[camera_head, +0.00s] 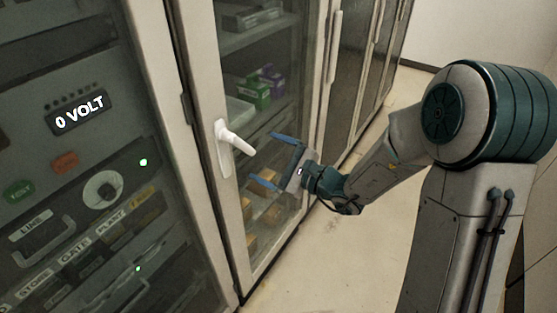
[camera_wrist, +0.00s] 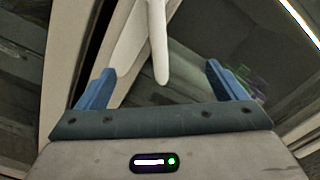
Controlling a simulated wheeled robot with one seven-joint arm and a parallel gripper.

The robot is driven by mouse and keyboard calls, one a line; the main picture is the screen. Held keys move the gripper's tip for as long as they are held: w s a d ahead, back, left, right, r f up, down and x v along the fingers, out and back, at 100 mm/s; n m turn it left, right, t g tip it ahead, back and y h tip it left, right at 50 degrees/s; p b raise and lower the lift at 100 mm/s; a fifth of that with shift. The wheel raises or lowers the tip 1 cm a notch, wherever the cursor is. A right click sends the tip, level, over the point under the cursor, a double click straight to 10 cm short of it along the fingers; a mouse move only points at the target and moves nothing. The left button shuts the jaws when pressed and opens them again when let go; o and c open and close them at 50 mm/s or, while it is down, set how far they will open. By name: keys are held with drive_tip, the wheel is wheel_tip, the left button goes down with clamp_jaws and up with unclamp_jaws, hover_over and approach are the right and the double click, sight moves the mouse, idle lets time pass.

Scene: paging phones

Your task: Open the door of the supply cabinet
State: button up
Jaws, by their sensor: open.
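The supply cabinet's door (camera_head: 207,103) is a pale frame with a glass pane, and it looks shut. Its white lever handle (camera_head: 233,138) sits on the left side of the frame. My gripper (camera_head: 265,163) is open and empty in front of the glass, to the right of the handle and a little below it. In the wrist view the handle (camera_wrist: 157,45) hangs down at the top centre, between and beyond the two blue fingertips of my gripper (camera_wrist: 158,85). I cannot tell how far the handle is from the fingers in depth.
Behind the glass are shelves with green boxes (camera_head: 256,92), a purple box (camera_head: 271,75) and yellow items (camera_head: 262,183). A dark equipment rack (camera_head: 75,160) stands at the left. More cabinets (camera_head: 358,60) line the right. The pale floor (camera_head: 345,240) in front is clear.

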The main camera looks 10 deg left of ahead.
sight(249, 149)
drive_tip(key=b+x, duration=0.1)
drive_tip(key=x, duration=0.5)
drive_tip(key=shift+f, duration=0.1)
drive_tip(key=shift+w+a, duration=0.2)
drive_tip(key=shift+a, duration=0.35)
clamp_jaws()
drive_tip(key=shift+d, duration=0.1)
idle(1.3)
drive_tip(key=shift+s+d+n+g+y, duration=0.15)
drive_tip(key=shift+s+d+n+g, duration=0.15)
drive_tip(key=shift+d, duration=0.6)
drive_tip(key=shift+s+d+n+g+y, duration=0.1)
drive_tip(key=shift+s+d+n+g, duration=0.2)
drive_tip(key=shift+d, duration=0.6)
drive_tip(key=shift+s+d+n+g+y, duration=0.15)
drive_tip(key=shift+d+g, duration=0.25)
drive_tip(key=shift+d, duration=0.5)
